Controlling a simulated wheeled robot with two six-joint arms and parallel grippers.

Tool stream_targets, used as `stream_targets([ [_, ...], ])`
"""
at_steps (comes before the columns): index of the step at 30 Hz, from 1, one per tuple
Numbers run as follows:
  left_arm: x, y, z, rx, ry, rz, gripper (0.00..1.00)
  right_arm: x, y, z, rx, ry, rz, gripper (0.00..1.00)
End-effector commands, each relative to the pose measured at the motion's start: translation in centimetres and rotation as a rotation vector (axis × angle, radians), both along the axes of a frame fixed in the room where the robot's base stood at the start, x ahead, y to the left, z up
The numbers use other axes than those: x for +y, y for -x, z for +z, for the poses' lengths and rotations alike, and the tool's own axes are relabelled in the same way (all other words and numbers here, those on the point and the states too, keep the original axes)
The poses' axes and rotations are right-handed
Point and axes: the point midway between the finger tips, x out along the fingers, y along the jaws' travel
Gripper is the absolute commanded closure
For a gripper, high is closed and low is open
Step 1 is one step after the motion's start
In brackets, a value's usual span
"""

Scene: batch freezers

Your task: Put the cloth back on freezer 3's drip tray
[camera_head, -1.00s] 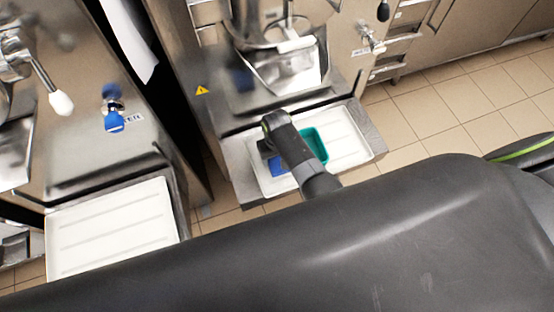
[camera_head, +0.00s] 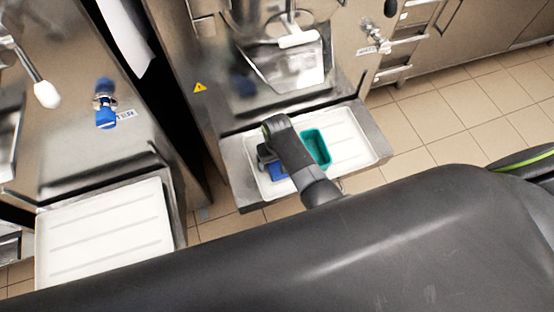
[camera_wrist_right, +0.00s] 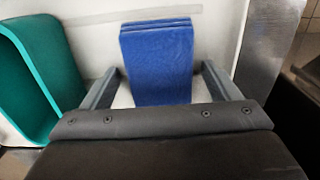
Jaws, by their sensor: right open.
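The blue folded cloth (camera_wrist_right: 157,62) lies on the white drip tray (camera_wrist_right: 218,22) in the right wrist view. In the head view the cloth (camera_head: 278,172) shows only in part, on the left part of the tray (camera_head: 350,140); my right gripper and arm hide the rest. My right gripper (camera_wrist_right: 158,78) is open, with one finger on either side of the cloth's near part and gaps between fingers and cloth. In the head view the right gripper (camera_head: 266,160) is over the tray's left part. My left gripper is not in view.
A teal container (camera_head: 316,148) stands on the same tray, close beside my right gripper; it also shows in the right wrist view (camera_wrist_right: 45,75). A second white tray (camera_head: 105,235) is at the left. Tiled floor (camera_head: 440,120) is clear at the right.

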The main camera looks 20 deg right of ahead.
Motion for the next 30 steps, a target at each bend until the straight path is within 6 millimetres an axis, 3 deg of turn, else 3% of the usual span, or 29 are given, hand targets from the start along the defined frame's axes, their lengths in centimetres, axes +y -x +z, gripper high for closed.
stream_targets([
  [8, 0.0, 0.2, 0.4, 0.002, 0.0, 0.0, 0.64, 0.0, -0.1, 1.4, -0.003, 0.0, 0.0, 0.17],
  [21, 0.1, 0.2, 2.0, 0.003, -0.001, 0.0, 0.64, 0.0, 0.0, 9.7, -0.003, -0.001, 0.0, 0.17],
  [30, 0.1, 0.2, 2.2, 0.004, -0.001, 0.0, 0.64, 0.0, 0.0, 12.1, 0.0, 0.0, 0.0, 0.17],
])
